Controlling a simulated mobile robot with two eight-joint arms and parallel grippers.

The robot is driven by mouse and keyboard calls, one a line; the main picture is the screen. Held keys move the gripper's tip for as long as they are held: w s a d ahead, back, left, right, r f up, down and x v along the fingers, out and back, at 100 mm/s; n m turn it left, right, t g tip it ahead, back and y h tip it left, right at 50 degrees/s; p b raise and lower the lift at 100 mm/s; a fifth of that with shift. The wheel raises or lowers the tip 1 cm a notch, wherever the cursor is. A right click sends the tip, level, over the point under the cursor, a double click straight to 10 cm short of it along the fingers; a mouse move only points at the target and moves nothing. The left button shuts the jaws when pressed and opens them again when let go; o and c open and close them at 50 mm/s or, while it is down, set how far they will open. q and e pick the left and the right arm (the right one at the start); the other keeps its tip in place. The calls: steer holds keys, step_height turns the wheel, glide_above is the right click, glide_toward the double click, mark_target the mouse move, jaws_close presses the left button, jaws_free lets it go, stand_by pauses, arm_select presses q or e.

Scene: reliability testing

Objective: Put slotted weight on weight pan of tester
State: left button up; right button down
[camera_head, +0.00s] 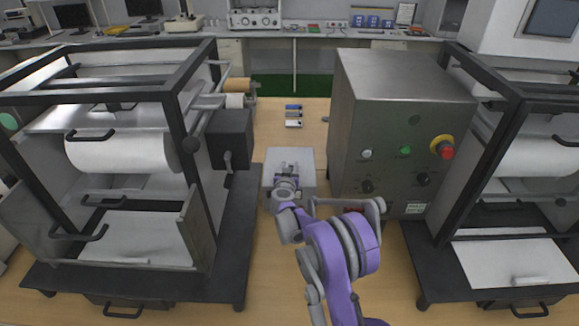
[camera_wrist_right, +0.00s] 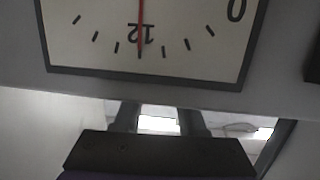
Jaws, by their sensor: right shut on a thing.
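My right gripper (camera_head: 287,170) is at the end of my purple arm, over a light grey square-topped unit (camera_head: 308,160) on the table between the machines. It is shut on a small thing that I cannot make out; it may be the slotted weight. In the right wrist view, the gripper's two dark fingers (camera_wrist_right: 160,120) stand below a white dial (camera_wrist_right: 195,30) with a red needle, seen upside down. I cannot tell whether the dial belongs to the grey unit. I cannot clearly see a weight pan. My left gripper is not in view.
A metal control box (camera_head: 390,110) with a red stop button (camera_head: 446,152) stands close on the right. A black-framed roll machine (camera_head: 175,85) stands on the left, another (camera_head: 540,105) at the right edge. Small cylinders (camera_head: 293,115) lie behind the gripper on the wooden table (camera_head: 314,131).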

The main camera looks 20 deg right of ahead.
steer(key=shift+f, duration=0.15)
steer(key=shift+c, duration=2.3)
jaws_free()
